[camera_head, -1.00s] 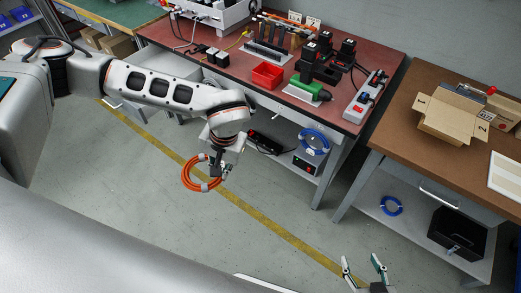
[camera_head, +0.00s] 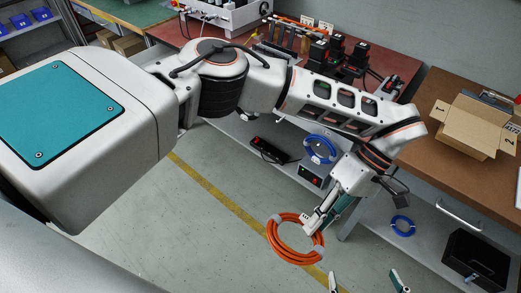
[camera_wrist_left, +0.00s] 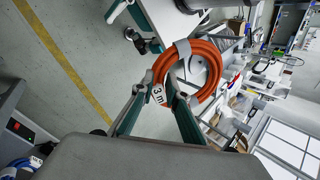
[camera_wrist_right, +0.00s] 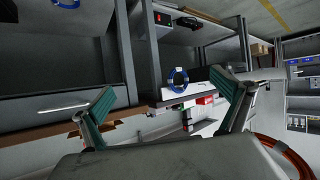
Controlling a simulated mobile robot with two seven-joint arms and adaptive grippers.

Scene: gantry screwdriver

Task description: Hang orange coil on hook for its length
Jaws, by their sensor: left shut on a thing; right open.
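My left gripper (camera_head: 312,227) is shut on the orange coil (camera_head: 272,243) and holds it above the floor, in front of the benches. In the left wrist view the coil (camera_wrist_left: 217,72) is a ring with grey bands, and a white tag reading "3 m" (camera_wrist_left: 158,94) is at the fingertips. My right gripper (camera_head: 366,281) is open and empty at the bottom of the head view, right of the coil. In the right wrist view its fingers (camera_wrist_right: 165,92) are spread, with part of the orange coil (camera_wrist_right: 283,152) at the lower right. I cannot make out a hook.
A blue coil (camera_head: 308,150) is at the red bench's lower level. Another blue coil (camera_head: 393,226) lies on the shelf under the brown bench (camera_head: 428,165), near a black box (camera_head: 474,262). An open carton (camera_head: 470,125) stands on top. The floor around the yellow line (camera_head: 215,197) is clear.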

